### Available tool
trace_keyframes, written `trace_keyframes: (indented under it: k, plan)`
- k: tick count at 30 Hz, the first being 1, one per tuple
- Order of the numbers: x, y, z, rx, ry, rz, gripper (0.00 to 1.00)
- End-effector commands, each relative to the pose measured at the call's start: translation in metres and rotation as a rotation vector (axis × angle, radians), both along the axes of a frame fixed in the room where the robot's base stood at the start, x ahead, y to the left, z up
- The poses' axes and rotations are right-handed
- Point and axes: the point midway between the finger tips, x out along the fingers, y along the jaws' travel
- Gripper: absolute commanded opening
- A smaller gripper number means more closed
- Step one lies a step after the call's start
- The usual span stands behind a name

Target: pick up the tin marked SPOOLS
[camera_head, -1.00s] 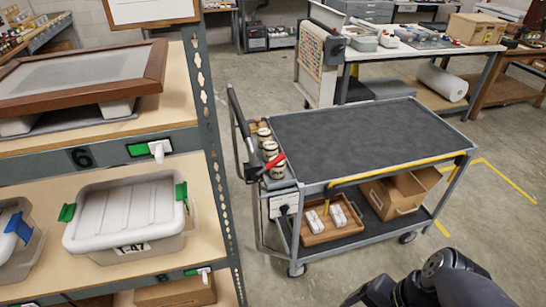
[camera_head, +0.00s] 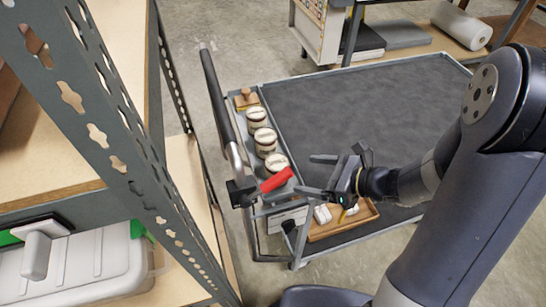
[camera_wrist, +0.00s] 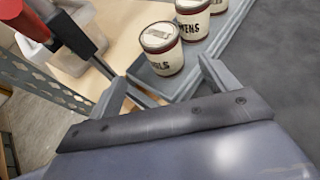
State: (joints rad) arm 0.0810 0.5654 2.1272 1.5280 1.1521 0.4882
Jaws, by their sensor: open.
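Three cream tins with dark red bands stand in a row in the cart's narrow end tray. The front tin (camera_head: 277,163) is nearest my gripper; in the wrist view this tin (camera_wrist: 162,50) has a label ending in "LS", its first letters unclear. The middle tin (camera_head: 265,140) has a label ending in "MENS" in the wrist view (camera_wrist: 193,22). The back tin (camera_head: 257,117) is cut off in the wrist view, its label unreadable. My gripper (camera_head: 310,175) is open and empty, to the right of the front tin and apart from it, fingers towards it.
A red-gripped tool (camera_head: 277,180) at the tray's front corner is close to the front tin. The cart's push handle (camera_head: 216,100) rises left of the tins. A wooden block (camera_head: 245,98) lies behind them. The dark cart top (camera_head: 370,105) is clear. A shelf post (camera_head: 130,140) stands left.

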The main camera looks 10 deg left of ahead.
Motion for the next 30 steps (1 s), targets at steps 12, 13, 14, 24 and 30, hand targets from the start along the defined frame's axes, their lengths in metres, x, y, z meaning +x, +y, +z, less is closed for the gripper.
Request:
trace_keyframes:
  k: [12,13,14,24,30]
  plan:
    - [0.011,0.044,-0.018,0.001,0.002,0.000,0.81]
    - [0.011,0.046,-0.019,0.001,0.002,0.000,0.81]
    - [0.012,0.048,-0.019,0.000,0.001,0.001,0.81]
    - [0.023,0.078,-0.025,0.001,0.002,0.003,0.81]
    - [0.028,0.095,-0.034,0.000,0.001,0.001,0.81]
